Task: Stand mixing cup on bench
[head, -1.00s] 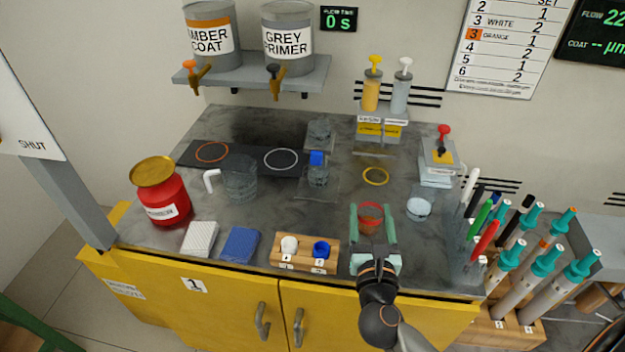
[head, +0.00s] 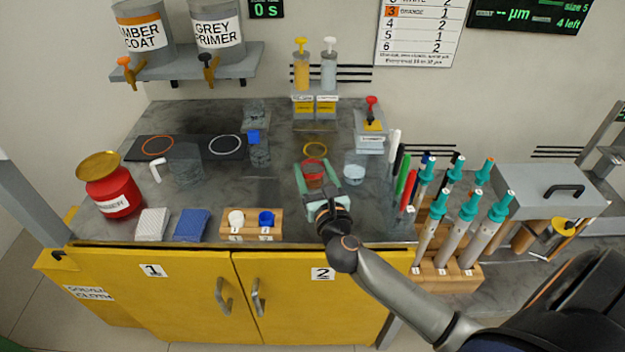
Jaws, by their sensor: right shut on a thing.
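The mixing cup (head: 314,180) is a small clear cup with a reddish-orange content, near the front of the grey bench (head: 283,228). My right gripper (head: 316,178) has its green fingers on either side of this cup and is shut on it. The cup looks upright. I cannot tell whether its base touches the bench. A yellow ring mark (head: 315,149) lies on the bench just behind it. My left gripper is not in view.
A clear cup with pale liquid (head: 354,171) stands close right of the held cup. Pens (head: 404,180) and a rack of teal-topped tubes (head: 466,215) stand further right. A wooden block with white and blue caps (head: 251,231) is at front left. A red can (head: 110,187) stands far left.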

